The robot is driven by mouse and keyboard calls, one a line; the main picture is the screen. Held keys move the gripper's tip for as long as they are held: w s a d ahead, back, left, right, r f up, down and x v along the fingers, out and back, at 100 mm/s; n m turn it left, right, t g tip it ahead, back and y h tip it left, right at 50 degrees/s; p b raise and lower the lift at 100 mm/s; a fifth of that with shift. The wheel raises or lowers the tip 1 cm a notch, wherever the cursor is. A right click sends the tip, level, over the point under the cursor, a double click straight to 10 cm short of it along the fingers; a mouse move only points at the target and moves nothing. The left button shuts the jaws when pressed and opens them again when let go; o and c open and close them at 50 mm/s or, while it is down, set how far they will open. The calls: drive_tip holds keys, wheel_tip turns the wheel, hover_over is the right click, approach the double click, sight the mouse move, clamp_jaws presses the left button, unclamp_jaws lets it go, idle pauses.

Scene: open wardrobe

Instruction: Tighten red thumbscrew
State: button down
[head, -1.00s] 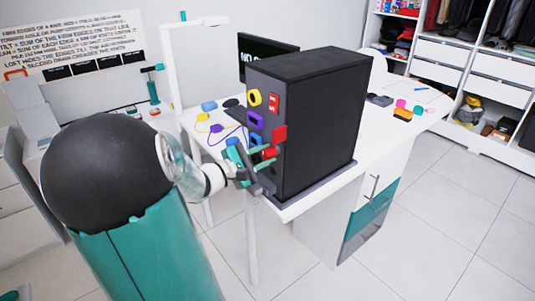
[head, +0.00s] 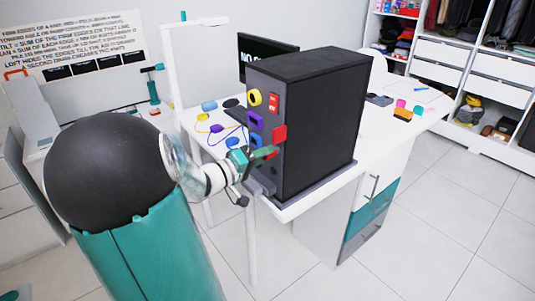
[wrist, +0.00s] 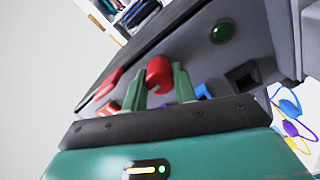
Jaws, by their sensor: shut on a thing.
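The red thumbscrew (wrist: 158,75) shows in the wrist view as a short red cylinder on the panel of the black computer tower (wrist: 145,37). My gripper (wrist: 160,84) has its two green fingers on either side of the thumbscrew, shut on it. In the head view the tower (head: 320,120) stands on the white table, and my gripper (head: 266,152) is at the lower part of its panel. There the fingers hide most or all of the thumbscrew.
The panel also carries a yellow ring (head: 254,97), a red switch (head: 273,103), a purple part (head: 256,120) and a red block (head: 280,134). A green button (wrist: 222,31) and a dark square socket (wrist: 241,76) are near the fingers. Cables and small parts lie on the white table (head: 385,135).

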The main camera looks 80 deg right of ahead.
drive_tip(key=c, duration=0.8)
unclamp_jaws()
drive_tip(key=shift+w+a, duration=0.1)
drive_tip(key=v, duration=0.7)
drive_tip(key=shift+w+a, duration=0.25)
idle(0.4)
